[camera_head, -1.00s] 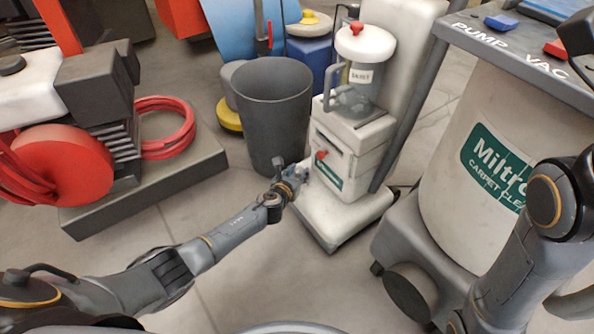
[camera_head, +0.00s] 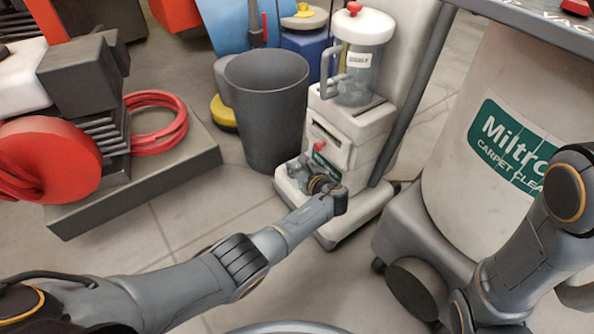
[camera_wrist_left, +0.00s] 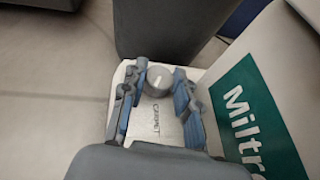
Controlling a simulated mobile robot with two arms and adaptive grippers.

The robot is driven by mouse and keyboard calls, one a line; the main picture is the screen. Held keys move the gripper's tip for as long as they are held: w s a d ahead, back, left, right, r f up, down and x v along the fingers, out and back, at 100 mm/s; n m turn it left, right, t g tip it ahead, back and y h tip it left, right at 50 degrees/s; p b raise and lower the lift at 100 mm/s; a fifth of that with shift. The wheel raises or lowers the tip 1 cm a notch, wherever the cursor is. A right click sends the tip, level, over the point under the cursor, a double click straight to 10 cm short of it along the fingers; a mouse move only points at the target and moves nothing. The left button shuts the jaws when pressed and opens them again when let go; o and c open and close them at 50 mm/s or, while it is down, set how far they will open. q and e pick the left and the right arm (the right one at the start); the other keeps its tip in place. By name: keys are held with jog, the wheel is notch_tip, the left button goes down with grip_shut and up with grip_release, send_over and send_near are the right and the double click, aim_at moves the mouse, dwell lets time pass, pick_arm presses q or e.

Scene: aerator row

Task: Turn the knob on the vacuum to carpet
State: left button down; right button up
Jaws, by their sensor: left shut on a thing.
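The vacuum (camera_head: 350,125) is a cream upright machine with a clear dust jar, right of centre in the head view. My left gripper (camera_head: 303,172) is low at its front left, over the base. In the left wrist view the round grey knob (camera_wrist_left: 158,80) has a light mark on its top. My left gripper (camera_wrist_left: 160,75) has its fingertips on either side of the knob and is shut on it. A label reading CARPET (camera_wrist_left: 154,118) lies on the pale surface between the fingers. In the head view my gripper hides the knob. My right gripper is out of view.
A dark grey bin (camera_head: 268,110) stands close behind and left of the gripper. A large Miltro carpet cleaner (camera_head: 490,110) stands at the right. A red-hosed machine on a grey platform (camera_head: 150,180) is at the left.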

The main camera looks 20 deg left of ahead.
pick_arm(q)
jog(key=shift+n+g, duration=0.3)
jog(key=shift+g, duration=0.1)
jog(key=c, duration=1)
grip_release()
jog(key=shift+s+d+r, duration=0.2)
jog(key=shift+s+d, duration=0.1)
jog(key=shift+d, duration=0.15)
jog(key=shift+v, duration=3.4)
jog(key=shift+s+f, duration=0.1)
